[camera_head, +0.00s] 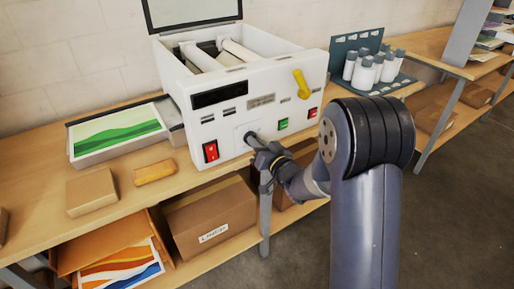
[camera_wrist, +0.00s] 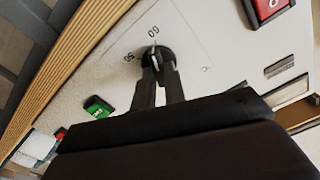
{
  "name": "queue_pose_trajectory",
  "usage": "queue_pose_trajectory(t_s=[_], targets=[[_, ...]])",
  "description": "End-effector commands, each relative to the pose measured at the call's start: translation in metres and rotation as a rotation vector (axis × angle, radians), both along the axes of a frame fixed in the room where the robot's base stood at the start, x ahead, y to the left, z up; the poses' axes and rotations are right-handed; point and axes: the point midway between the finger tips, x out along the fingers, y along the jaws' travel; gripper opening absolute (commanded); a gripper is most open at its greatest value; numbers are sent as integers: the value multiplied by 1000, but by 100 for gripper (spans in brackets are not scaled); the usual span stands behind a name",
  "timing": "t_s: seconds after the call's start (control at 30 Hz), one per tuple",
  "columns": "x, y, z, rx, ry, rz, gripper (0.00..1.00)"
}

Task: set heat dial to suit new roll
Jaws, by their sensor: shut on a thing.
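The white roll laminator (camera_head: 240,107) stands on the wooden bench with its lid raised and rollers showing inside. The heat dial, a black round knob (camera_wrist: 153,55), is on its front panel, with printed numbers around it; "60" reads close to the knob's white mark and another number, partly legible, sits to its left. My gripper (camera_wrist: 158,72) is shut on the dial, its two fingers on either side of the knob. In the head view my gripper (camera_head: 257,144) reaches the lower front panel, and its fingers largely hide the dial.
A red rocker switch (camera_head: 211,151) is left of the dial; a green button (camera_head: 283,124), a red button (camera_head: 312,112) and a yellow lever (camera_head: 301,84) are to the right. White bottles (camera_head: 364,71) stand behind right. A printed sheet tray (camera_head: 118,134) lies left.

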Motion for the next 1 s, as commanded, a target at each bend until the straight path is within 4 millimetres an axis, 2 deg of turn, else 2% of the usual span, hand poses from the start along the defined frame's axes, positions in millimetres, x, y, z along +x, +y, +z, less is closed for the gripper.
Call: queue_pose_trajectory(t_s=[0.13,1.0], targets=[[0,0,-6,-94,-70,-1,0],[-2,3,-3,-743,-506,-1,0]])
